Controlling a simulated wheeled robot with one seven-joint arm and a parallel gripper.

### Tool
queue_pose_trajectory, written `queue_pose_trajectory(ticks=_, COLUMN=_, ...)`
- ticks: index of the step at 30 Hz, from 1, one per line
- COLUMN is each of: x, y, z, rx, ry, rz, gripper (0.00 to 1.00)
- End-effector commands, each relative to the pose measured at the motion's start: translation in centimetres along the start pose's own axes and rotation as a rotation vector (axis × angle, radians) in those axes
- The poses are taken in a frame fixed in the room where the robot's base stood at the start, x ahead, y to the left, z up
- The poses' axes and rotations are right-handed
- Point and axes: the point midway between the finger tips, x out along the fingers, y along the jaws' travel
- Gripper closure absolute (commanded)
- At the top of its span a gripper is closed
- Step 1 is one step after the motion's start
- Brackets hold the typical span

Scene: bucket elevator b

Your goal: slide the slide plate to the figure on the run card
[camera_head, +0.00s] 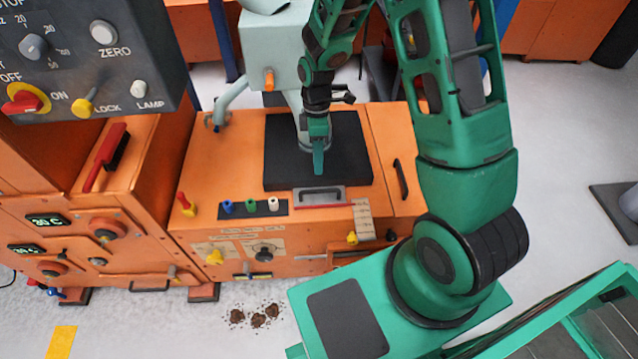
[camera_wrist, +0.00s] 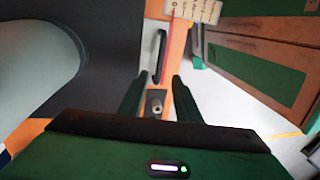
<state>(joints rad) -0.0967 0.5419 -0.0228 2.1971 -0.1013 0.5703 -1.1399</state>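The slide plate (camera_head: 335,191) is a small grey plate with a black bar handle (camera_head: 320,191) and a red line along its front edge. It lies at the front of the black pad on the orange machine. In the wrist view the black handle (camera_wrist: 159,55) stands on the pale plate (camera_wrist: 151,42), beyond my fingertips. My gripper (camera_head: 318,160) is above the pad, behind the handle. In the wrist view my gripper (camera_wrist: 160,80) is open and empty.
A pale spout (camera_head: 312,132) comes down close beside my gripper onto the black pad (camera_head: 350,150). Blue, green and white pegs (camera_head: 250,206) stand left of the plate. A second black handle (camera_head: 400,179) is at the right. A control panel (camera_head: 90,55) overhangs the left.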

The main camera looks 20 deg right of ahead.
Motion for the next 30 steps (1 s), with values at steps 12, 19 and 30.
queue_pose_trajectory(ticks=12, x=7.0, y=-0.1, z=0.1, rx=0.004, ry=-0.002, rz=-0.004, gripper=0.7)
queue_pose_trajectory(ticks=19, x=9.3, y=-0.1, z=0.1, rx=0.004, ry=-0.001, rz=-0.002, gripper=0.7)
queue_pose_trajectory(ticks=30, x=9.8, y=0.0, z=0.1, rx=0.005, ry=0.0, rz=0.001, gripper=0.7)
